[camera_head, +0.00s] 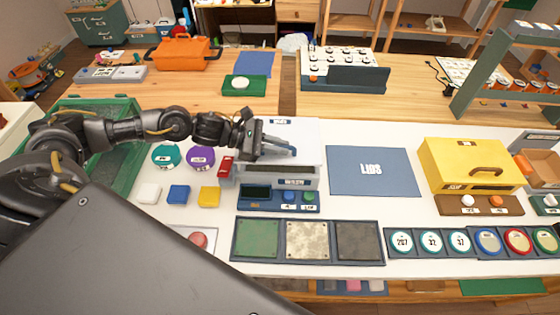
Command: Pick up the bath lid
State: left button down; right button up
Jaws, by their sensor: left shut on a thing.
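The grey bath (308,178) stands on the white worktop near the middle, behind a blue panel with two knobs. My left gripper (283,147) reaches in from the left just above and behind the bath's back edge. A flat blue mat (370,185) marked LIDS lies to the right of the bath and is bare. My right gripper is not in view.
A yellow box (470,165) with a handle stands right of the mat. Purple (201,157) and teal (166,156) round pieces and small blocks lie left of the bath. Three square plates (258,240) lie in front. A green crate (125,165) is at the left.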

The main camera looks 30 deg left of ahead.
pick_arm(q)
jog(key=w+a+r+b, duration=0.1)
jog(key=w+a+r, duration=0.1)
jog(key=r, duration=0.1)
jog(key=shift+w+a+r+b, duration=0.2)
jog(key=shift+w+r+b, duration=0.1)
jog(key=shift+b, duration=0.1)
jog(key=w+a+r+b, duration=0.4)
jog(key=w+a+r, duration=0.1)
jog(key=w+a, duration=0.1)
jog(key=shift+w+a, duration=0.15)
jog(key=shift+a, duration=0.25)
